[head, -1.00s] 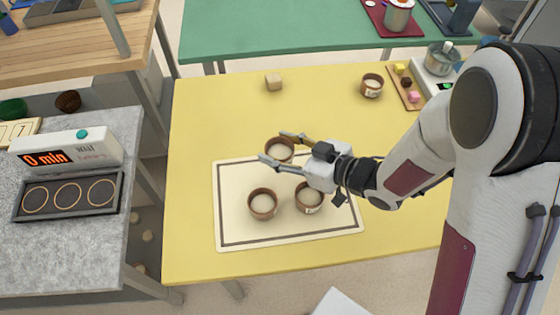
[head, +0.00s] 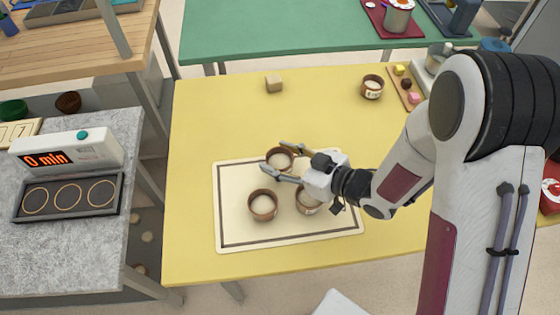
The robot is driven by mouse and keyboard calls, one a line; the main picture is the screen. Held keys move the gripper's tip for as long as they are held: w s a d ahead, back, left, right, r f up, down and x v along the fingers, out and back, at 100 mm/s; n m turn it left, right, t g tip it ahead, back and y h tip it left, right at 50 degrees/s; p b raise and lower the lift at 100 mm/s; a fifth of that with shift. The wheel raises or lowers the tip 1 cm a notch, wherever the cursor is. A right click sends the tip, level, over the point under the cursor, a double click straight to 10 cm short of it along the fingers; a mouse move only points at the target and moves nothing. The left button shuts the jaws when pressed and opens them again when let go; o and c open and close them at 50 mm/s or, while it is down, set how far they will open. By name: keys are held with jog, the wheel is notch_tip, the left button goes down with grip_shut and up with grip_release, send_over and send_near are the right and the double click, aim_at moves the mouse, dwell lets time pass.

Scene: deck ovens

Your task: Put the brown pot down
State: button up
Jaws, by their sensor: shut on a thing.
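A brown pot (head: 279,161) with a pale filling sits upright between the two fingers of my gripper (head: 275,157), which is shut on it. It is at the top edge of the cream mat (head: 233,232) with a dark border line. I cannot tell whether its base touches the mat. Two similar brown pots stand on the mat: one at the lower left (head: 262,205), and one on the right (head: 307,200), partly hidden by my gripper. Another brown pot (head: 372,87) with a label stands at the back right of the yellow table (head: 215,120).
A small wooden block (head: 274,83) lies at the back of the yellow table. A board (head: 406,84) with coloured cubes is at the back right. A timer reading 0 min (head: 66,152) stands on the grey counter at left. The yellow table's left side is clear.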

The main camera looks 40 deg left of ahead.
jog(key=shift+f, duration=1.05)
jog(key=shift+f, duration=0.1)
jog(key=o, duration=1.2)
jog(key=shift+o, duration=0.2)
jog(key=shift+v, duration=6.05)
